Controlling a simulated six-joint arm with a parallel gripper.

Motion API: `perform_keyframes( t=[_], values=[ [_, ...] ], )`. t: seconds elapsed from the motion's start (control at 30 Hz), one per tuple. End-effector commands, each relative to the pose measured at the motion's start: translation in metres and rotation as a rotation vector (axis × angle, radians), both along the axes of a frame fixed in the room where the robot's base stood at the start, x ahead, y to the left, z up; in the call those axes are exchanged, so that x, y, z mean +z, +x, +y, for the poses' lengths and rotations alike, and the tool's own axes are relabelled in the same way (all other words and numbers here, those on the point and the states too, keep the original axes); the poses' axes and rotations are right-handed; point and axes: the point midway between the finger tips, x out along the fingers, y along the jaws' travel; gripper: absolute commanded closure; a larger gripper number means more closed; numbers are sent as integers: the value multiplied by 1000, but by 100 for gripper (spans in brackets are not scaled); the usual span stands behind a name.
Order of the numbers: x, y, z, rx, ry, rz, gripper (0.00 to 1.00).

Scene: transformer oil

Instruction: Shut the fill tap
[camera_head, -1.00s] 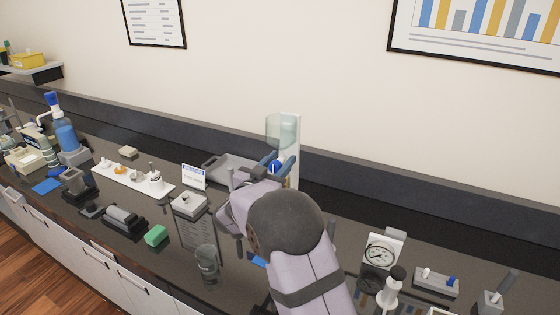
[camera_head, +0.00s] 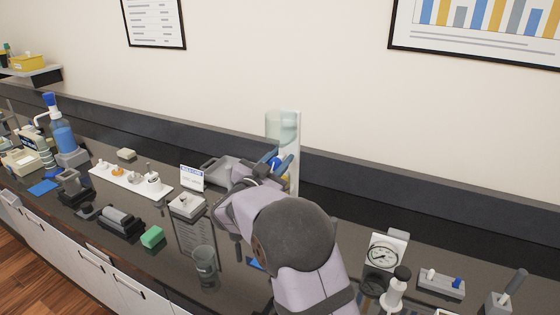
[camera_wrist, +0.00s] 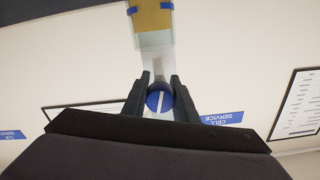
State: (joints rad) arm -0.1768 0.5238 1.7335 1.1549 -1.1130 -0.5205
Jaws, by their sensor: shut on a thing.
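The fill tap (camera_wrist: 160,98) is a round blue knob with a white bar across its face. In the wrist view the bar runs nearly upright, slightly tilted. My gripper (camera_wrist: 159,92) has its two dark fingers on either side of the knob and is shut on it. In the head view the blue tap (camera_head: 275,162) shows beside my gripper (camera_head: 282,165), in front of a clear upright cylinder (camera_head: 283,124) on a white back panel. In the wrist view a vessel with yellow liquid (camera_wrist: 152,17) shows above the knob. My arm hides the cylinder's lower part.
A glass beaker (camera_head: 204,260) stands nearer the front. A dial gauge (camera_head: 384,255) is to the right. The wall is close behind the cylinder.

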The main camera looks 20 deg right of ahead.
Motion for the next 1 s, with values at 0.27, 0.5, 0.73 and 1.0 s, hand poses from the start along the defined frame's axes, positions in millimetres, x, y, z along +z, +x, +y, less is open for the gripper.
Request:
perform_keyframes(
  t=[0.27, 0.5, 0.73, 1.0],
  values=[
    [1, 0, 0, 0, 0, 0, 55],
    [0, -3, 4, 2, 0, 0, 55],
    [-2, -21, 24, 5, 0, -2, 55],
    [0, -45, 46, 3, -1, -2, 55]
  ],
)
